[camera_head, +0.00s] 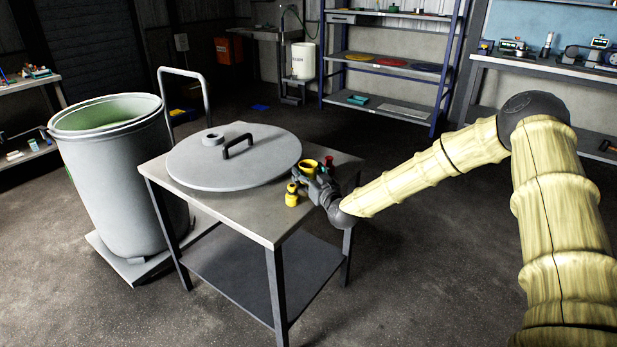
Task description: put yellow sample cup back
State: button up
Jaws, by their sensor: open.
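Two yellow items stand at the right corner of the grey table (262,222). One is a round, cup-like yellow piece (308,166) with a dark inside, just behind my gripper's fingers. The other is a small yellow piece with a narrower top (291,196), in front and to the left of the fingers. I cannot tell for sure which is the sample cup. My gripper (303,178) is open, low over the table corner between the two. The fingers are small and dark here, and any contact with either item is unclear.
A large grey lid (232,162) with a black handle covers much of the tabletop. A small red item (328,162) stands behind my gripper. A tall grey drum (123,190) on a trolley is left of the table. Shelves (391,66) stand behind; floor between is mostly clear.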

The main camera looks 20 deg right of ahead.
jog(key=shift+c, duration=0.3)
jog(key=c, duration=1.2)
